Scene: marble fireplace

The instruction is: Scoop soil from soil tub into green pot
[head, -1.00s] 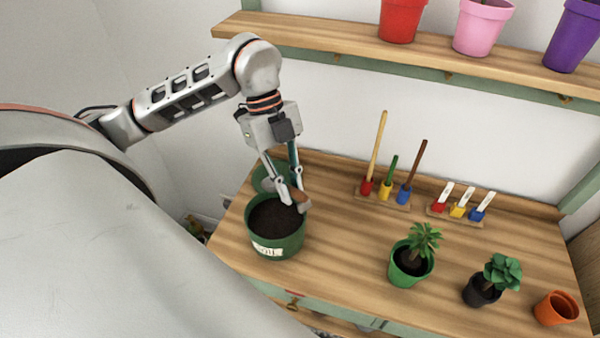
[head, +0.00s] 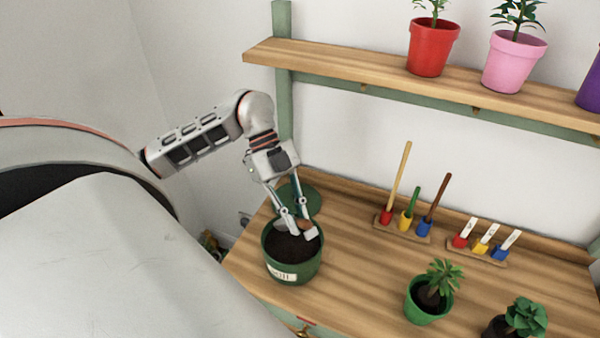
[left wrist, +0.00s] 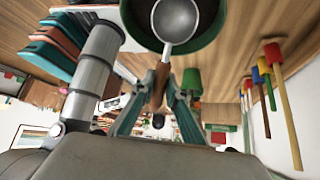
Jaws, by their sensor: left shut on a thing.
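The soil tub (head: 305,271), dark green with a white label and dark soil inside, stands at the left end of the bench. My left gripper (head: 298,230) is over its back right side, shut on the scoop's brown wooden handle (head: 306,225). The left wrist view shows the scoop's round metal bowl (left wrist: 176,20) in front of the tub. In the head view the bowl is hidden, and I cannot tell whether it touches soil. The green pot (head: 428,304) holds a leafy plant and stands right of the tub. My right gripper is not in view.
A dark green disc (head: 303,198) lies behind the tub. A rack of long-handled tools (head: 400,229) and a rack of white-tagged holders (head: 477,247) stand at the back. A dark pot with a plant (head: 510,322) is front right. A shelf (head: 390,78) overhangs the back.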

